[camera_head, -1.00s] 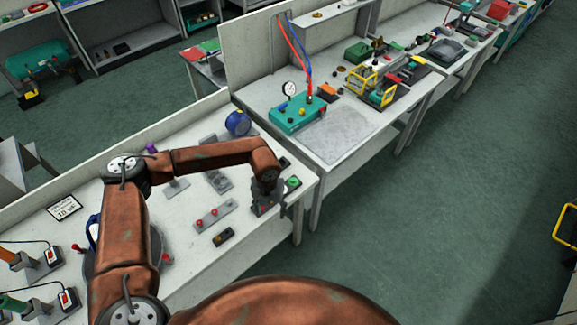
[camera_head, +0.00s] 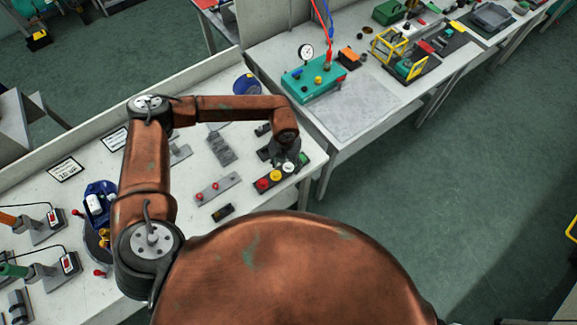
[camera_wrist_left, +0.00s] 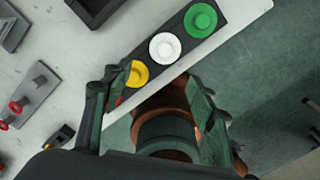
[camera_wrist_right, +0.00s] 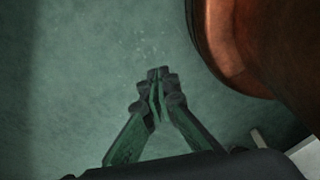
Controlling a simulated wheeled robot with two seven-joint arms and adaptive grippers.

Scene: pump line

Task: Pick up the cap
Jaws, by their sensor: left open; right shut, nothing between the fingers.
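Round caps in a row sit on a dark strip at the table's edge: a red cap (camera_head: 262,184), a yellow cap (camera_head: 275,175), a white cap (camera_head: 288,167) and a green cap (camera_head: 303,158). The left wrist view shows the yellow cap (camera_wrist_left: 138,73), the white cap (camera_wrist_left: 165,48) and the green cap (camera_wrist_left: 201,20); the red one is mostly hidden by a finger. My left gripper (camera_wrist_left: 157,80) is open and empty, its fingertips close to the yellow and white caps. My right gripper (camera_wrist_right: 158,78) is shut and empty over the floor.
A grey block with red knobs (camera_head: 217,188) and a small dark box (camera_head: 223,212) lie left of the strip. A blue round part (camera_head: 246,85) stands near the back panel. A second table (camera_head: 355,115) with a teal pump unit (camera_head: 314,82) is beyond. Green floor is open at right.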

